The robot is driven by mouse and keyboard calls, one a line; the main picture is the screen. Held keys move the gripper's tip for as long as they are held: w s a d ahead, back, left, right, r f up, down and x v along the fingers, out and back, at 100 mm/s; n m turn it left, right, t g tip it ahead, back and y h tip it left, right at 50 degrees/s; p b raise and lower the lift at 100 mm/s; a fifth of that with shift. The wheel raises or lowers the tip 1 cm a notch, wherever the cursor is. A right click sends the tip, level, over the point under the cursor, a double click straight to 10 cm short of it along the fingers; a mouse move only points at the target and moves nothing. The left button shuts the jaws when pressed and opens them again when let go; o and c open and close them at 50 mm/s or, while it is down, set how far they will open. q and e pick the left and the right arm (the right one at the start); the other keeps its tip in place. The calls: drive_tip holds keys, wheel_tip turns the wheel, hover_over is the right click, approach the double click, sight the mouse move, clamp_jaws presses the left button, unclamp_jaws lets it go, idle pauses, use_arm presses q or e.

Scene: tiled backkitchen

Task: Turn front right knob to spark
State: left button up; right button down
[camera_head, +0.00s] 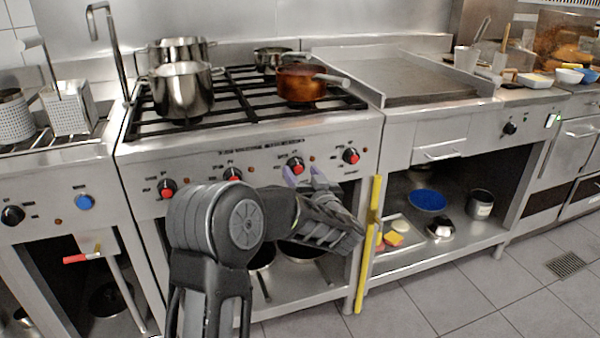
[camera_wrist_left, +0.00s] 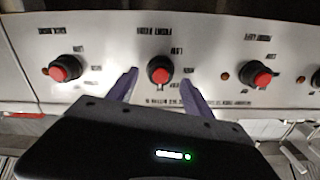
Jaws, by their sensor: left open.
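The stove's front panel (camera_head: 262,160) carries a row of several black knobs with red caps. My left gripper (camera_head: 303,174) is open in front of the third knob from the left (camera_head: 296,165). In the left wrist view, its two purple fingers (camera_wrist_left: 158,85) stand on either side of a red-capped knob (camera_wrist_left: 158,70), with space on both sides. Whether they touch the panel cannot be told. Other knobs show at the left (camera_wrist_left: 65,68) and right (camera_wrist_left: 262,76) of that view. The rightmost knob (camera_head: 350,156) is clear of the gripper. Labels are inverted in the wrist view and hard to read.
Steel pots (camera_head: 184,90) and a copper pan (camera_head: 300,84) stand on the burners; the pan's handle points right. A yellow vertical bar (camera_head: 369,245) stands at the stove's right edge. A griddle (camera_head: 400,78) lies to the right. Tiled floor in front is clear.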

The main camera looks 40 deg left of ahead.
use_arm(q)
drive_tip(key=shift+x, duration=0.95)
drive_tip(key=shift+c, duration=0.3)
clamp_jaws()
